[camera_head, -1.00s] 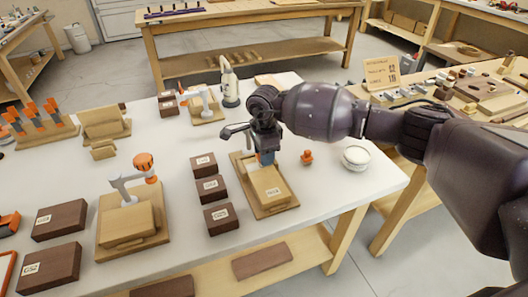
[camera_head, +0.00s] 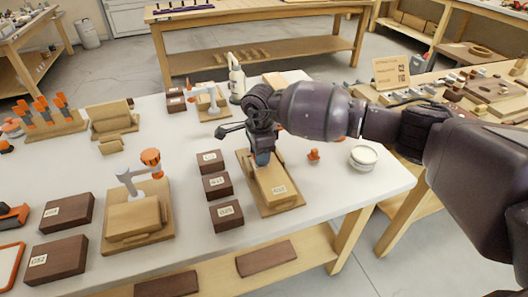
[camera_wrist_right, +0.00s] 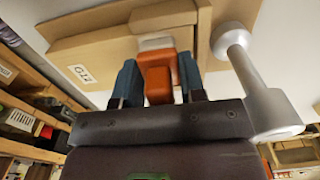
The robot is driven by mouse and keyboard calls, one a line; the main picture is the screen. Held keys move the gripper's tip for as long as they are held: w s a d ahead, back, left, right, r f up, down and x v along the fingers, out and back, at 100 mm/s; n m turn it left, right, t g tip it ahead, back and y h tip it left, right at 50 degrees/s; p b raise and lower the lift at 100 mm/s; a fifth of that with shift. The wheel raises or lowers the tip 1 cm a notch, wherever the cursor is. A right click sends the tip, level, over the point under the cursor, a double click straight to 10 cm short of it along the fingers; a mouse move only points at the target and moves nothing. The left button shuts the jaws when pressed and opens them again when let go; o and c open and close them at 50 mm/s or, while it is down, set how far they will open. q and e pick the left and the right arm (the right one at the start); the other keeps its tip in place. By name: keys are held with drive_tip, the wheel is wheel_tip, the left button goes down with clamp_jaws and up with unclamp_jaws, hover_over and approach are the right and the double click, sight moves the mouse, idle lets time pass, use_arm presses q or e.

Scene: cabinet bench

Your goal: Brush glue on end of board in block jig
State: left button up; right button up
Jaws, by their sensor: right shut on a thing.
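My right gripper (camera_head: 262,160) is over the far end of the block jig (camera_head: 285,208), a wooden base holding a pale labelled board (camera_head: 275,185). In the right wrist view its blue fingers (camera_wrist_right: 160,82) are shut on an orange-handled piece with a pale end, which looks like the brush (camera_wrist_right: 158,65). The pale end is at or just above the wood; I cannot tell whether it touches. The board's far end is partly hidden by the gripper. A round white pot (camera_head: 363,157) stands to the right. My left gripper is not in view.
Dark labelled blocks (camera_head: 217,186) stand left of the jig. A second jig with an orange-knobbed clamp (camera_head: 138,215) is further left. A small orange piece (camera_head: 314,155) lies near the pot. A grey metal part (camera_wrist_right: 265,95) is close beside the right fingers.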

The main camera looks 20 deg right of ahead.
sight(271, 161)
idle(0.5)
drive_tip(key=shift+d, duration=0.7)
drive_tip(key=shift+d+f, duration=0.1)
drive_tip(key=shift+d, duration=0.15)
drive_tip(key=shift+d, duration=0.65)
drive_tip(key=shift+a, duration=0.15)
drive_tip(key=shift+a, duration=0.75)
